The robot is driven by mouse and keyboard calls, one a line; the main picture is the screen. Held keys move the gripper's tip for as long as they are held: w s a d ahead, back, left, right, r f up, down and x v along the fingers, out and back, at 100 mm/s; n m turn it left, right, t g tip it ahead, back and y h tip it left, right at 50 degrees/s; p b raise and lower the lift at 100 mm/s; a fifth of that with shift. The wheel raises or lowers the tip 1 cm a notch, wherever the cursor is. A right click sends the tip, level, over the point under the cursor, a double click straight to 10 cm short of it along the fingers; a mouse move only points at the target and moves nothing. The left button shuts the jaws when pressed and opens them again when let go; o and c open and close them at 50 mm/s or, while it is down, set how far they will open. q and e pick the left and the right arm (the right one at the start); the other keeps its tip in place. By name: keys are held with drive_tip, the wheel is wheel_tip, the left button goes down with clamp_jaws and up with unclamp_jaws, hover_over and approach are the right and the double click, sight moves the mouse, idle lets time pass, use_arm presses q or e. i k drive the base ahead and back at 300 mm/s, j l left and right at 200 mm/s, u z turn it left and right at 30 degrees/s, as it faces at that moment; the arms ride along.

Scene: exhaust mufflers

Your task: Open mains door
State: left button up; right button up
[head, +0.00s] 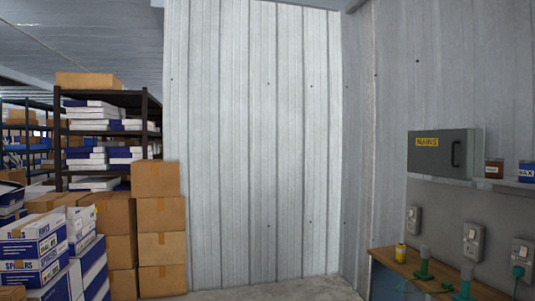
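The mains box (440,154) is a grey metal cabinet on the right wall, with a yellow label reading MAINS. Its front door looks shut, and a dark vertical handle (456,153) sits near the door's right edge. Neither of my grippers shows in the head view, so I cannot see whether they are open or shut.
Wall sockets (473,241) and a shelf with tins (494,169) are nearby. Stacked cardboard boxes (160,225) and shelving (142,104) fill the left. Some floor (270,291) is clear in the middle.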

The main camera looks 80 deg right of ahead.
sight(447, 153)
drive_tip(key=z, duration=3.9)
drive_tip(key=i+z, duration=0.1)
drive_tip(key=i, duration=0.35)
drive_tip(key=i+j+z, duration=0.15)
drive_tip(key=i, duration=0.35)
drive_tip(key=i+j+z, duration=0.1)
drive_tip(key=i, duration=0.35)
